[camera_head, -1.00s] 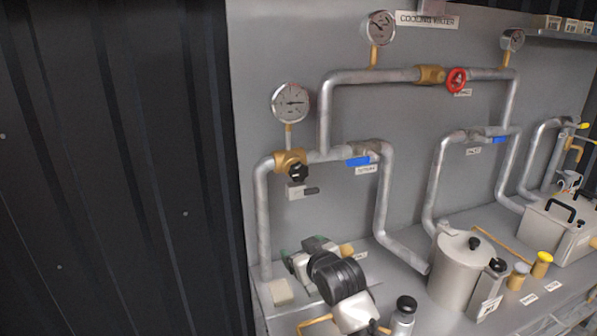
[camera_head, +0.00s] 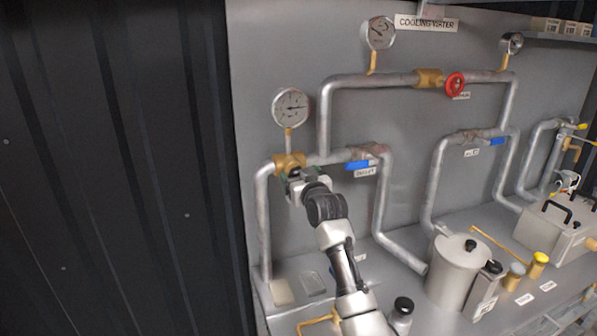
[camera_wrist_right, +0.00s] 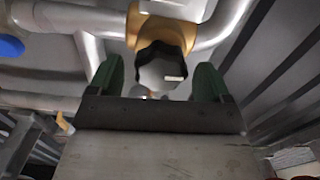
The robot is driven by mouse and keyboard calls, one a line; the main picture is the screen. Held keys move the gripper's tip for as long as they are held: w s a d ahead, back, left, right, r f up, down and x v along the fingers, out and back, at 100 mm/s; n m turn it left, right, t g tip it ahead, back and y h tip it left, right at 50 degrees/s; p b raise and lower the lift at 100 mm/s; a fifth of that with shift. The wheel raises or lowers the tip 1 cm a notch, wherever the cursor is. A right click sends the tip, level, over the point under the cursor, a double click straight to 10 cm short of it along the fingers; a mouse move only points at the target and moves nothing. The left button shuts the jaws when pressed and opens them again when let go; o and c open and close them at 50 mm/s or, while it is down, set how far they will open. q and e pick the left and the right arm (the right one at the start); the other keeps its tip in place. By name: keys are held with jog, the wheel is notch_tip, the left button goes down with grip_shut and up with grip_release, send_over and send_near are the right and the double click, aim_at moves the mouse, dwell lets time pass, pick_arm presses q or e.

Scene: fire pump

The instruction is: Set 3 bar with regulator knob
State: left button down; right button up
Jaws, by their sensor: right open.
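The black regulator knob (camera_wrist_right: 160,68) sits below the brass regulator body (camera_wrist_right: 165,12) in the wrist view. In the head view the brass body (camera_head: 290,160) shows on the left pipe, and my gripper hides the knob. The round pressure gauge (camera_head: 291,108) stands above it; its reading is too small to tell. My right gripper (camera_head: 294,178) is at the regulator. In the wrist view its green fingers (camera_wrist_right: 160,80) are open, one on each side of the knob, with gaps visible. My left gripper is not in view.
A blue-handled valve (camera_head: 361,164) is on the pipe just right of the regulator. A red handwheel (camera_head: 455,84) and another gauge (camera_head: 379,33) are higher up. A steel pot (camera_head: 459,268) stands on the bench to the right. A dark corrugated wall (camera_head: 120,170) is at left.

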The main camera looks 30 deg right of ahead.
jog(key=shift+w+d, duration=0.15)
jog(key=shift+w, duration=0.45)
jog(key=shift+c, duration=0.4)
jog(key=c, duration=0.8)
jog(key=shift+c, duration=0.2)
